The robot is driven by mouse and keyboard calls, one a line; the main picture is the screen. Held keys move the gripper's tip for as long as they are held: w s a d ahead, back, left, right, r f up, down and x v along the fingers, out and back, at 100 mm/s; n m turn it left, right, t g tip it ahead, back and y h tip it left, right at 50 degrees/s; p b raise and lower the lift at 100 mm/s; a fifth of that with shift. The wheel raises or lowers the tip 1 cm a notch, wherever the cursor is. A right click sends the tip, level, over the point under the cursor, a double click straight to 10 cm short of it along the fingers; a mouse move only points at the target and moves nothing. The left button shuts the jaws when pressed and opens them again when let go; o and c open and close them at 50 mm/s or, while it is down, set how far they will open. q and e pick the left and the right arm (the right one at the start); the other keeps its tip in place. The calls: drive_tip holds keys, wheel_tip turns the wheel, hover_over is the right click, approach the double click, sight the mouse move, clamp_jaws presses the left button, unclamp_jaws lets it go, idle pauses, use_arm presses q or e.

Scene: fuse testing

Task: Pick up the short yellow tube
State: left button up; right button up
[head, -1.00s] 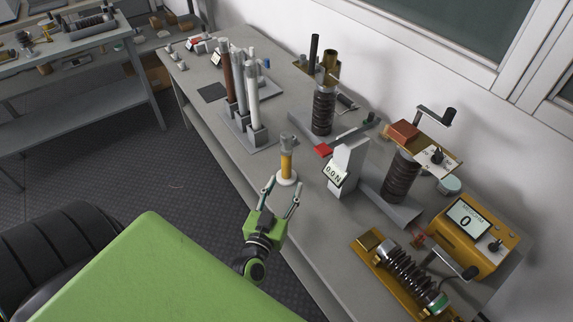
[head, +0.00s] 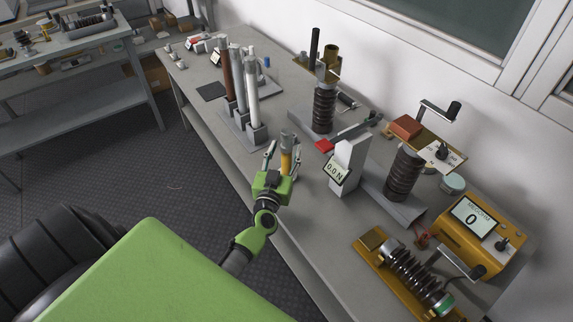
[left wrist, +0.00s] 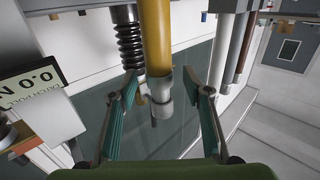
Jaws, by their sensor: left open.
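The short yellow tube (head: 286,160) stands upright near the front edge of the grey bench, with a grey metal cap on top. My left gripper (head: 284,160) is open, with its two fingers on either side of the tube in the head view. Its palm hides the tube's lower part and its base there. In the left wrist view the yellow tube (left wrist: 154,35) and its grey end fitting (left wrist: 160,95) show between the spread fingers (left wrist: 160,105). I cannot tell whether a finger touches it. My right gripper is not in view.
A rack of tall brown and white tubes (head: 252,95) stands to the left on the bench. A white force display (head: 338,172) stands close on the right. Coil devices (head: 403,175) and a yellow meter box (head: 470,222) are farther right.

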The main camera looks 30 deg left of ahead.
use_arm(q)
drive_tip(key=shift+x, duration=1.05)
clamp_jaws()
